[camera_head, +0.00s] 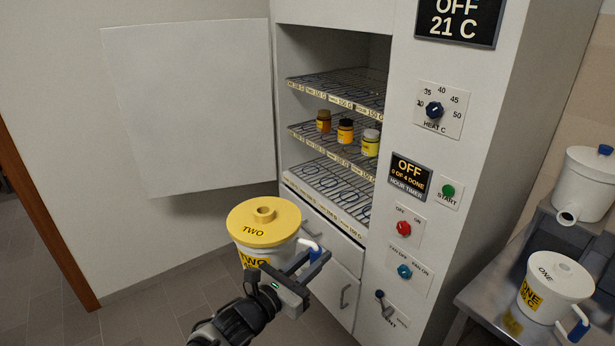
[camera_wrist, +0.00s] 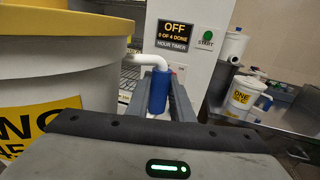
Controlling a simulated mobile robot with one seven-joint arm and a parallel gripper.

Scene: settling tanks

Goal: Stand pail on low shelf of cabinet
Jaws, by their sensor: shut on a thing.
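The pail (camera_head: 262,228) is white with a yellow lid marked TWO and a yellow label. My gripper (camera_head: 312,262) is shut on its blue handle, which also shows between the jaws in the wrist view (camera_wrist: 159,92). The pail is upright and held in the air in front of the cabinet (camera_head: 410,190). In the wrist view the pail (camera_wrist: 40,80) fills the left side. The cabinet door (camera_head: 185,105) is open to the left. The low wire shelf (camera_head: 335,183) is bare, above the drawers. The middle shelf (camera_head: 300,130) holds three small jars (camera_head: 345,131).
A white pail marked ONE (camera_head: 550,280) stands on a steel counter (camera_head: 490,295) at right, with a white vessel (camera_head: 587,180) behind it. The control panel (camera_head: 408,225) has knobs and displays reading OFF. Drawer handles (camera_head: 345,296) stick out below the low shelf. The top shelf (camera_head: 345,85) is empty.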

